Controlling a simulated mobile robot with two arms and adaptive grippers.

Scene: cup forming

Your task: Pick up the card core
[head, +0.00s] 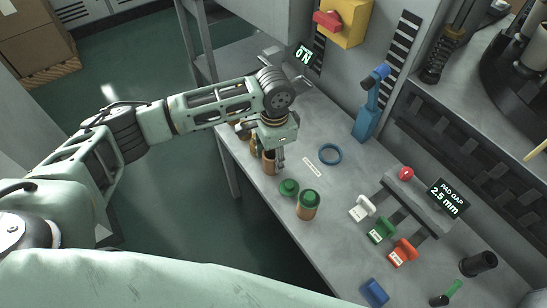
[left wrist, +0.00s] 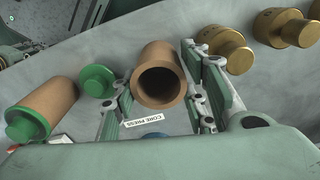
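The card core, a hollow brown tube (head: 269,166), stands upright near the table's left edge. In the left wrist view the tube's open end (left wrist: 150,58) faces the camera, between my two fingers. My left gripper (head: 280,152) is right over and beside it in the head view. In the left wrist view my left gripper (left wrist: 160,95) is open, with fingers on both sides of the tube; any contact is too close to judge. The fingertips are partly hidden in the head view. My right gripper is in neither view.
A brown tube with green ends (head: 306,208) and a loose green cap (head: 289,187) stand nearby. A blue ring (head: 329,154), a blue-handled press (head: 368,115) and coloured gauges (head: 382,229) are farther right.

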